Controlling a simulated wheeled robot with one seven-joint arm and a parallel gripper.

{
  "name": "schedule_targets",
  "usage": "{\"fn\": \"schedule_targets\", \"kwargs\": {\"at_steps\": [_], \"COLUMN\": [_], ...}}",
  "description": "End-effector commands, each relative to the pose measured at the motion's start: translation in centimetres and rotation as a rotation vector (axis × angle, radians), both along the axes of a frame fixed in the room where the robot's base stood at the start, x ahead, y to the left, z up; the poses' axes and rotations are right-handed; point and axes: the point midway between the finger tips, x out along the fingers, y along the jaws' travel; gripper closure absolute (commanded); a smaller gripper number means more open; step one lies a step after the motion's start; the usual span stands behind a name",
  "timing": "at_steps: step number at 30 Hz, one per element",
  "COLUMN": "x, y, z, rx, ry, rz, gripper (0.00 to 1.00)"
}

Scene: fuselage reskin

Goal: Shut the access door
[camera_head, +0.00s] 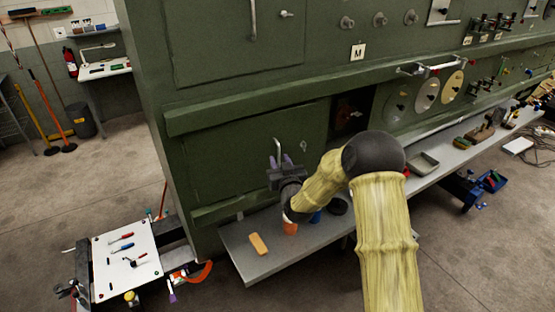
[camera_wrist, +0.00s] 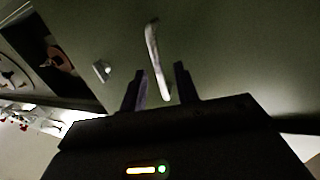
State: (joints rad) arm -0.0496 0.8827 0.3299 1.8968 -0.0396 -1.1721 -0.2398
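The access door (camera_head: 225,150) is a flat green panel low on the green cabinet, with a pale bar handle (camera_head: 277,150). A dark opening (camera_head: 350,116) shows just right of the door, with a brownish item inside. My gripper (camera_head: 287,162) is in front of the door at the handle. In the wrist view its two dark fingers (camera_wrist: 160,88) stand apart, with the lower end of the handle (camera_wrist: 154,58) showing between them. I cannot tell whether they touch it. The dark opening also shows at upper left in the wrist view (camera_wrist: 55,52).
A grey shelf (camera_head: 262,262) below the door bears an orange block (camera_head: 258,244) and other small items near my arm. A white-topped tool cart (camera_head: 125,275) stands at lower left. A second green panel (camera_head: 235,40) with a handle is above. Open floor lies left of the cabinet.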

Motion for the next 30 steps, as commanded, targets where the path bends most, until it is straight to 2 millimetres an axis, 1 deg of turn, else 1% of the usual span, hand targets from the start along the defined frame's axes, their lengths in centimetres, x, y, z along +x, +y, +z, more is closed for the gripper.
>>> {"fn": "schedule_targets", "kwargs": {"at_steps": [6,8,9,11,20,26,30], "x": [0.0,0.0,0.0,0.0,0.1,1.5,2.5], "y": [0.0,0.0,0.0,0.0,0.1,0.7,1.0], "z": [0.0,0.0,0.0,0.0,-0.1,-0.4,-0.2], "rx": [0.000,0.000,0.000,0.000,0.001,0.006,0.004], "ry": [0.000,0.000,0.000,0.000,-0.002,-0.004,-0.005], "rz": [0.000,0.001,0.001,0.001,0.006,0.058,0.098], "gripper": [0.69,0.81,0.89,1.00,1.00,1.00,1.00]}}
